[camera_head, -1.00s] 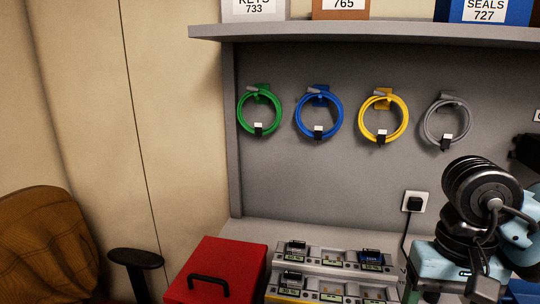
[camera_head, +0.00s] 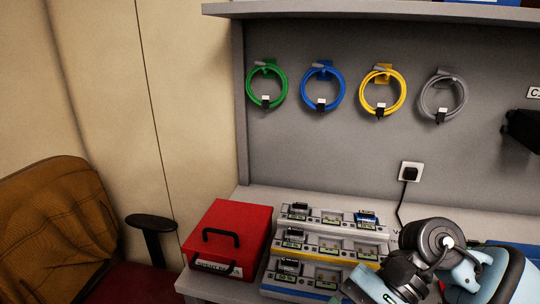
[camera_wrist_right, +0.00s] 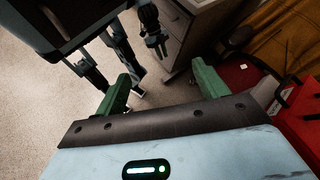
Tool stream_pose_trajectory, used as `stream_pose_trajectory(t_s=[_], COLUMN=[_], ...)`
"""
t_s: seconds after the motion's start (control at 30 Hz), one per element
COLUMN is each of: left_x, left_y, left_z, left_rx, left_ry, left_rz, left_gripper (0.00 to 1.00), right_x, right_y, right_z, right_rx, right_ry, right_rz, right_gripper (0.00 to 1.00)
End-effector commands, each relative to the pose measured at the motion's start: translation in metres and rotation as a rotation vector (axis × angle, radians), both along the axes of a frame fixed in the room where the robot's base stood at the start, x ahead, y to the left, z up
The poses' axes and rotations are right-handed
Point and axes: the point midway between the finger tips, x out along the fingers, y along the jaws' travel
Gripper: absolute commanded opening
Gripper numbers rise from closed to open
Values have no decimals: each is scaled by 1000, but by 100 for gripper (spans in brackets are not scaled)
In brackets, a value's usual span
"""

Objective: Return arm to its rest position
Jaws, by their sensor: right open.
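My right arm (camera_head: 430,245) comes in at the lower right of the head view, bent in front of the bench. Its light-blue hand (camera_head: 372,287) is at the bottom edge, and its fingertips are out of that view. In the right wrist view my right gripper (camera_wrist_right: 162,86) has its two green fingers wide apart with nothing between them. Below them is open space and the floor. My left gripper (camera_wrist_right: 156,42) appears small and dark at the top of that view; its jaw gap is too small to judge.
A red case (camera_head: 229,240) stands on the bench beside a stepped rack (camera_head: 323,246) of small devices, close to my right arm. Several coiled cables (camera_head: 323,88) hang on the grey wall panel. Pale floor (camera_wrist_right: 40,110) is clear.

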Motion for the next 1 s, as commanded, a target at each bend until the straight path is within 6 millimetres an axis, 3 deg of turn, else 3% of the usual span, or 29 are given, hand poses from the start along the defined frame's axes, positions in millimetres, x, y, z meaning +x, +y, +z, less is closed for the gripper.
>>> stream_pose_trajectory(t_s=[0.1, 0.23, 0.4, 0.53, 0.67, 0.77, 0.97, 1.0], left_x=[-1, -1, 2, 5, 7, 9, 13, 14], left_y=[0, 0, 1, 1, 2, 2, 3, 3], left_z=[2, 5, 9, 13, 16, 18, 23, 24], left_rx=[1, 1, 1, 2, 3, 5, 7, 7], left_ry=[1, -3, -12, -20, -27, -33, -44, -46], left_rz=[1, 0, 0, -1, -2, -3, -4, -4], left_gripper=[22, 22, 22, 22, 22, 22, 22, 22], right_x=[-10, -9, 10, 33, 56, 68, 63, 55], right_y=[29, 49, 57, 49, 31, 13, -31, -40], right_z=[10, 23, 31, 21, -6, -40, -136, -159], right_rx=[158, 307, 475, 589, 697, 779, 961, -973], right_ry=[270, 591, 1051, 1427, 1818, 2124, 2746, -2782], right_rz=[-125, -266, -447, -579, -704, -791, -940, 935], right_gripper=[72, 72, 72, 72, 72, 72, 72, 72])
